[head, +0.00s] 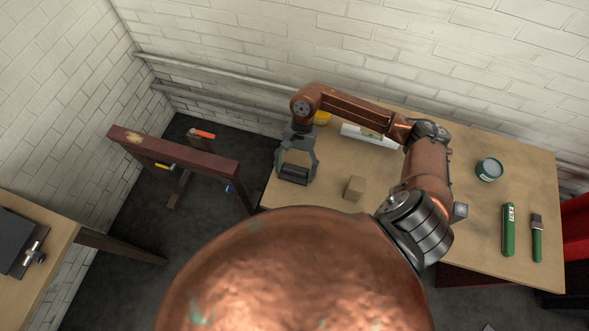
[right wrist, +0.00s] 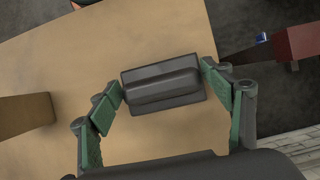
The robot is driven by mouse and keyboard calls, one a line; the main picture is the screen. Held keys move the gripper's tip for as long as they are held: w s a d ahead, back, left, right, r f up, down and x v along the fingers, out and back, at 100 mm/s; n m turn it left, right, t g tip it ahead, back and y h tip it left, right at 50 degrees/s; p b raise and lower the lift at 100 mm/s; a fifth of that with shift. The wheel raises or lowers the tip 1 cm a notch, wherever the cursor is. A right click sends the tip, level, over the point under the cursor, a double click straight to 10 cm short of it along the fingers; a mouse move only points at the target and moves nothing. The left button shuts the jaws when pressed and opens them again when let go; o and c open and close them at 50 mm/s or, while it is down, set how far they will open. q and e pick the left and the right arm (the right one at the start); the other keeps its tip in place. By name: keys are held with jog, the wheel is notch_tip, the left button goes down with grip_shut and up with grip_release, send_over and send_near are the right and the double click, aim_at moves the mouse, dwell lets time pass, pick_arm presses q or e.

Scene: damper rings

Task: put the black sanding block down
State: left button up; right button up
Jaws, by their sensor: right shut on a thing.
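The black sanding block (head: 293,174) is held between the fingertips of my right gripper (head: 296,168), near the left end of the wooden table (head: 400,264). In the right wrist view the black block (right wrist: 163,83) lies crosswise between the two green-padded fingers of the gripper (right wrist: 162,80), with the tabletop (right wrist: 180,30) behind it. I cannot tell whether the block's underside touches the table or hangs a little above it. My left gripper is not in view.
A tan wooden block (head: 354,188) stands right of the gripper. A yellow item (head: 322,118) and a white item (head: 368,138) lie behind. A round tin (head: 489,169), green tube (head: 508,230) and brush (head: 536,238) are at the right. A maroon beam (head: 175,152) stands beyond the table's left edge.

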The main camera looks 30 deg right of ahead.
jog(key=shift+f, duration=0.25)
jog(key=o, duration=1.3)
jog(key=v, duration=1.2)
grip_shut()
dwell(0.6)
dwell(0.4)
dwell(0.5)
